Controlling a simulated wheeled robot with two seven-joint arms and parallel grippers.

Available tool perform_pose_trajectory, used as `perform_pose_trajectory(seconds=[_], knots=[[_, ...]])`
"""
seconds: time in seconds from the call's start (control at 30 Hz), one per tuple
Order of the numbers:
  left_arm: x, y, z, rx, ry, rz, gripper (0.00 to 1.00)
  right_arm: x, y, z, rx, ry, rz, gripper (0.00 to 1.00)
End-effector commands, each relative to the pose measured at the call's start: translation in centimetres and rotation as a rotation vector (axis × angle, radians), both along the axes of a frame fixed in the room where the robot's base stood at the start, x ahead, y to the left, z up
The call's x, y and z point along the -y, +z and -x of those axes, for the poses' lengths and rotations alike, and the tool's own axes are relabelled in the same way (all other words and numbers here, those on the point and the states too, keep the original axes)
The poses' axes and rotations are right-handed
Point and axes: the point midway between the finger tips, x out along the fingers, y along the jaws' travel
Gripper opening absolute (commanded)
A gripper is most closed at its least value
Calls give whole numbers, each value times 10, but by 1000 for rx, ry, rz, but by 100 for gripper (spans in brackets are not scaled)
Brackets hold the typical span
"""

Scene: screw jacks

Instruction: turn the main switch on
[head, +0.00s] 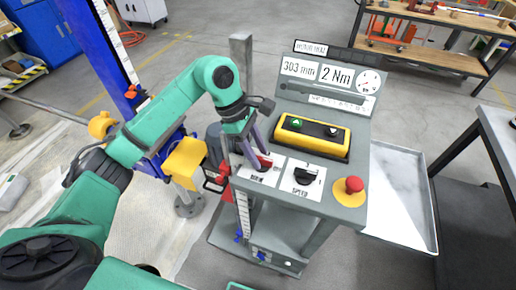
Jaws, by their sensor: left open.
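The grey console (335,203) stands in the middle of the head view. On its sloped top a red switch (265,161) sits on a white label at the left, which I take to be the main switch. My left gripper (257,155) is open, with its fingers right at this switch and partly hiding it. I cannot tell whether the fingers touch it. The switch's exact position is hidden too. My right gripper is not in view.
A black speed knob (304,176) is just right of the switch. A red mushroom button (354,184) is farther right, and a yellow button box (311,137) lies behind. A display panel (329,76) rises at the back. A metal tray (398,200) is at the right.

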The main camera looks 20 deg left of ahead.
Motion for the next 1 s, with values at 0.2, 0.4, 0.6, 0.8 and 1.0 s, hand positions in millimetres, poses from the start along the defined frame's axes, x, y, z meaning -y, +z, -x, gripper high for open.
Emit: perform_pose_trajectory(seconds=[0.2, 0.4, 0.6, 0.8, 1.0], knots=[[1, -4, 0, 0, -1, -1, 48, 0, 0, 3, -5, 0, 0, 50], [1, -4, 0, 0, -1, 0, 0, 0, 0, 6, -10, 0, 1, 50], [1, -3, 0, 1, 1, 0, 0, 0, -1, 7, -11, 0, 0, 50], [1, -4, 0, 2, 32, 0, 0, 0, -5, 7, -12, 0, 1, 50], [1, -5, 1, 5, 121, 0, 0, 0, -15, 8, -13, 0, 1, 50]])
